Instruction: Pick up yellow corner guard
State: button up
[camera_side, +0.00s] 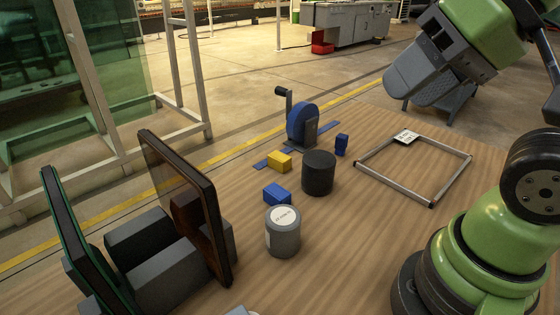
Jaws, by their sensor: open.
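The yellow corner guard (279,162) looks like a small yellow block lying on the wooden table, near the foot of a blue wheel-shaped device. A black cylinder stands close to its right, and a blue block lies just in front of it. My gripper (412,88) is at the upper right, a grey body on the green arm, raised well away from the yellow corner guard. It is open, and I see nothing held in it; its fingers are hard to make out.
The blue wheel device (301,123), black cylinder (318,174), blue block (277,194), grey labelled can (283,232) and small dark blue block (341,145) crowd around. A dark upright panel (180,200) stands at left. An empty metal frame (392,186) lies right.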

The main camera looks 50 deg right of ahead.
jog(key=shift+o, duration=0.2)
jog(key=o, duration=0.4)
jog(key=shift+o, duration=0.2)
